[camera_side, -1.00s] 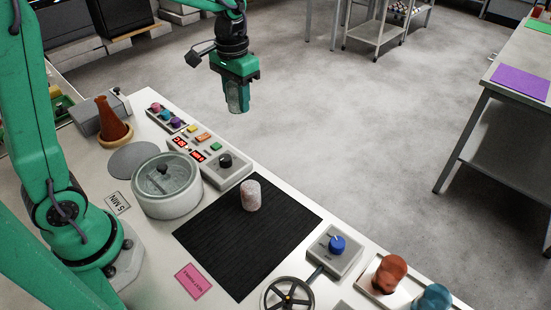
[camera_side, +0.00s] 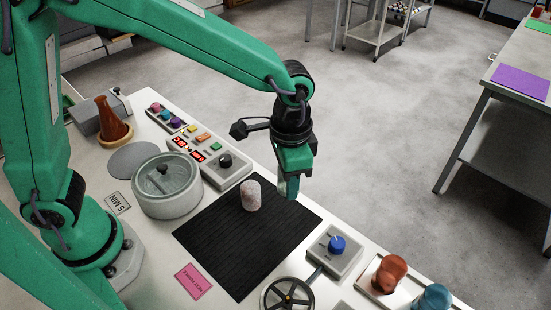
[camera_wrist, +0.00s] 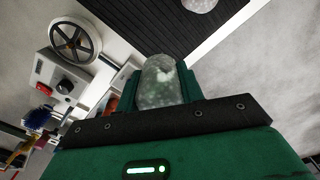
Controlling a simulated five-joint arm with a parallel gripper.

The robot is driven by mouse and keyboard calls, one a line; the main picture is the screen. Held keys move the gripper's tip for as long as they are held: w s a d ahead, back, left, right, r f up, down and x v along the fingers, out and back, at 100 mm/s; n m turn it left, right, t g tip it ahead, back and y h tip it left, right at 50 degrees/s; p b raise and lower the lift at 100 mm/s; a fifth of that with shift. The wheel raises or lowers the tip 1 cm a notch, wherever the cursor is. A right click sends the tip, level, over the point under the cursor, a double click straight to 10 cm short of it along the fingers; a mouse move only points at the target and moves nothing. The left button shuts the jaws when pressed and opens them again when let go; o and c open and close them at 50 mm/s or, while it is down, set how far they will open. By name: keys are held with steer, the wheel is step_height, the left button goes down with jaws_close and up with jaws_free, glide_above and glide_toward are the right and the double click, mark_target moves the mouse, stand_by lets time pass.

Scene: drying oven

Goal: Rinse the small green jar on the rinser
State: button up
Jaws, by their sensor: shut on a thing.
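My gripper (camera_side: 289,186) is shut on a small, pale grey-green jar (camera_wrist: 161,82). In the wrist view the jar sits between my two fingers, its rounded end facing away from the palm. In the side view my fingers hide most of it. The gripper points down and holds the jar in the air, near the right side of the black mat (camera_side: 240,250) as pictured. I cannot tell for sure which fixture is the rinser.
A speckled pinkish jar (camera_side: 251,195) stands on the mat. Around it are a lidded round pot (camera_side: 167,190), a blue-knob box (camera_side: 335,248), a handwheel (camera_side: 288,294), an orange jar (camera_side: 388,273) and a teal jar (camera_side: 433,298). A brown cone (camera_side: 111,122) stands at the back left.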

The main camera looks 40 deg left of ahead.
mark_target(287, 298)
steer(key=s+d+f+m, duration=0.1)
steer(key=s+d, duration=0.3)
steer(key=s+d+f+m, duration=0.1)
steer(key=s+d+m, duration=0.1)
steer(key=s+d, duration=0.1)
steer(key=s+d+f+m, duration=0.2)
steer(key=s+d, duration=0.2)
steer(key=s, duration=0.1)
steer(key=shift+s+d+f, duration=0.1)
steer(key=shift+s+d, duration=0.2)
steer(key=shift+s+d+f, duration=0.1)
steer(key=shift+s+d, duration=0.1)
steer(key=shift+s, duration=0.2)
steer(key=shift+f, duration=1.5)
steer(key=shift+f, duration=0.15)
steer(key=shift+f, duration=0.85)
steer(key=shift+f, duration=0.85)
stand_by(2.8)
